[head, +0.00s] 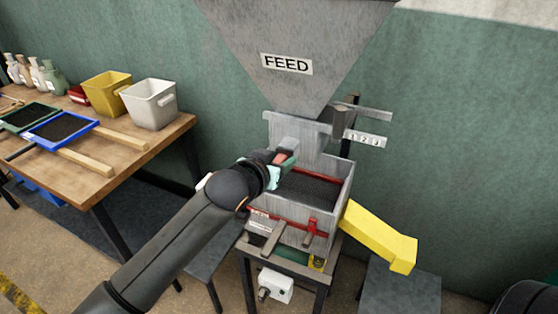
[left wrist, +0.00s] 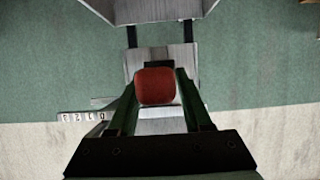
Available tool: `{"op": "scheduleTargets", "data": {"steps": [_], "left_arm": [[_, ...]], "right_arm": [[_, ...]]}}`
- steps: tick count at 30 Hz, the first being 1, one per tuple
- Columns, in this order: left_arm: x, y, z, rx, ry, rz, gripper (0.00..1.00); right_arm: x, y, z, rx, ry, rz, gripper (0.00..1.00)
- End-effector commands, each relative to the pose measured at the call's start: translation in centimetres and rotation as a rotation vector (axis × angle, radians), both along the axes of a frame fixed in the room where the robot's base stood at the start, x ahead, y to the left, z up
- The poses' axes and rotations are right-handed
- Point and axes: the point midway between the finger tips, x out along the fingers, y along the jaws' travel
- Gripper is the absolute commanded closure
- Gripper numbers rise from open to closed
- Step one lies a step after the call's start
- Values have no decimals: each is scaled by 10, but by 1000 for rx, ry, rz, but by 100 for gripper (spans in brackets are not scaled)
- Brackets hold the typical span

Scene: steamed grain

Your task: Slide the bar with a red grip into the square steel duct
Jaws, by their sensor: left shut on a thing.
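My left gripper (head: 284,158) is shut on the red grip (left wrist: 155,87) of the bar, which sits between its two fingers in the left wrist view. In the head view only a small reddish patch of the grip (head: 279,157) shows beside the fingers. A short grey steel piece, apparently the square duct (head: 291,143), is just beyond the gripper, on the neck under the hopper. The bar's shaft is hidden behind the grip, so I cannot tell how far it is inside the duct. My right gripper is not in view.
The FEED hopper (head: 300,85) hangs above. A grey box with a dark screen (head: 315,186) lies below the gripper, with a yellow chute (head: 380,236) at right. A numbered plate (head: 365,138) juts out right. A wooden table (head: 150,150) with bins stands left.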

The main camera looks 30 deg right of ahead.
Motion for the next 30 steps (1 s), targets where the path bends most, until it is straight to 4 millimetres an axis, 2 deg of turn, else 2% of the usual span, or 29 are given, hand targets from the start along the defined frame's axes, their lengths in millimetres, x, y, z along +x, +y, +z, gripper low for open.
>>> {"op": "scheduleTargets", "data": {"steps": [19, 20, 28, 30], "left_arm": [[5, -8, 5, -10, -9, -4, 100], [5, -8, 5, -10, -9, -4, 48], [4, -10, 7, -14, -10, -6, 18], [3, -10, 8, -14, -9, -8, 16]], "right_arm": [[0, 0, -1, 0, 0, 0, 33], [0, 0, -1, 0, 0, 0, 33], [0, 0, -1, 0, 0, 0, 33], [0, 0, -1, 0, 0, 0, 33]]}}
